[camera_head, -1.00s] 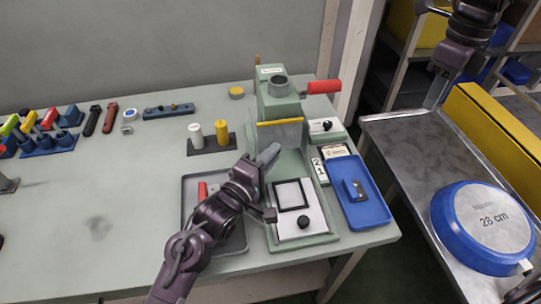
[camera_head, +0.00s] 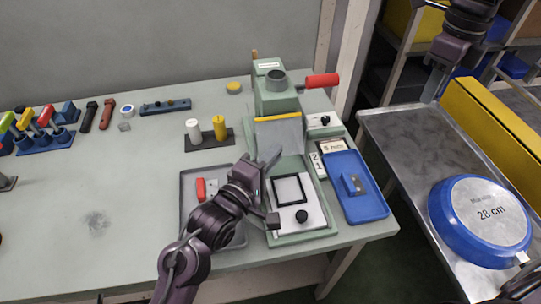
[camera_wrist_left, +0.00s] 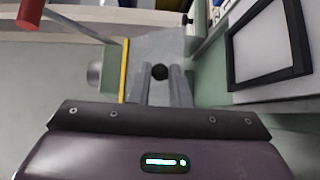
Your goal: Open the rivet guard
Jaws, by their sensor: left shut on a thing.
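The rivet guard (camera_head: 279,133) is a clear grey panel with a yellow top edge, hanging down at the front of the green rivet press (camera_head: 275,95). In the left wrist view the guard (camera_wrist_left: 152,50) has its yellow strip to the left and a small black knob (camera_wrist_left: 160,72). My left gripper (camera_head: 272,158) is at the guard's lower edge, its fingers shut on the knob. My right gripper (camera_head: 432,88) hangs at the upper right above the metal conveyor, far from the guard; its jaw opening is unclear.
The press has a red-handled lever (camera_head: 321,81). A plate with a black frame (camera_head: 290,174) and black knob lies in front. A grey tray (camera_head: 187,180) and blue tray (camera_head: 372,208) flank it. The left table middle is clear.

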